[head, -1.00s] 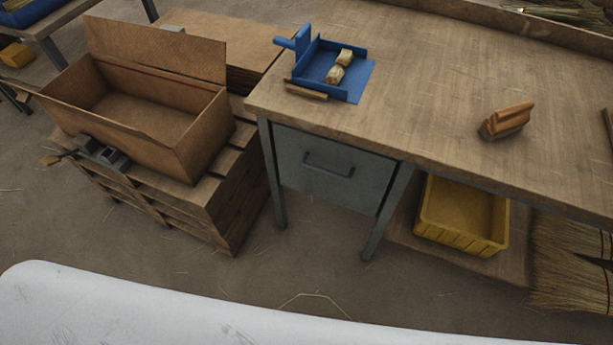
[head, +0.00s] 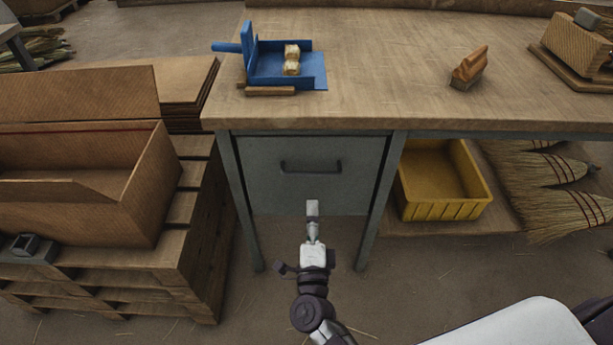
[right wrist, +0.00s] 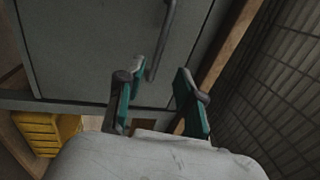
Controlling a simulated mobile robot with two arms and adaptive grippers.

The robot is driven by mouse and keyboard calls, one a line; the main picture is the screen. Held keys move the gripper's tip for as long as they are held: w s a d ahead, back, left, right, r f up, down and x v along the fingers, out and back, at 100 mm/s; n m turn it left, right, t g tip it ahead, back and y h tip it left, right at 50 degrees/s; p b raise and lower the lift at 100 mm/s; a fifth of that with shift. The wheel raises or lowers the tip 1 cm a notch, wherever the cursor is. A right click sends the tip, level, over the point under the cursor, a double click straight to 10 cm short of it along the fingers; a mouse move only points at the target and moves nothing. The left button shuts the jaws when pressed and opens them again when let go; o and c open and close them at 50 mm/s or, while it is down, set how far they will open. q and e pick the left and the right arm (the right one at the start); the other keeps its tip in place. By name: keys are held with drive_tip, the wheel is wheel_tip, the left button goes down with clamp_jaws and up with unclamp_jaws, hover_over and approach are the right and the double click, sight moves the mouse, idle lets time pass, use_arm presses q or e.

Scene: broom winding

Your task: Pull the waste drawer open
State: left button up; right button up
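The waste drawer (head: 268,192) is a grey metal front under the left end of the workbench, and it looks shut. Its dark bar handle (head: 311,166) runs across the upper middle of the front. My right gripper (head: 312,208) is in front of the drawer, a little below the handle in the head view. In the right wrist view, my right gripper (right wrist: 160,80) has its two teal-lined fingers apart with nothing held. The handle (right wrist: 163,42) shows just beyond the fingertips, in line with the gap; contact is not visible. My left gripper is not in view.
A yellow bin (head: 445,185) and brooms (head: 550,185) sit on the lower shelf. A cardboard box (head: 140,195) stands on pallets (head: 190,260) at left. The floor before the drawer is clear.

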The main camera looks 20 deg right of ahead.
sight(311, 174)
drive_tip(key=x, duration=1)
drive_tip(key=shift+w, duration=0.25)
drive_tip(key=shift+w+r, duration=0.1)
drive_tip(key=shift+w, duration=0.05)
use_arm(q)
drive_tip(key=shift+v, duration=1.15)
use_arm(e)
drive_tip(key=shift+w, duration=0.1)
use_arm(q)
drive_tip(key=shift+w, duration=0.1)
use_arm(e)
drive_tip(key=c, duration=0.7)
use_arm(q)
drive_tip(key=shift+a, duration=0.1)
use_arm(e)
clamp_jaws()
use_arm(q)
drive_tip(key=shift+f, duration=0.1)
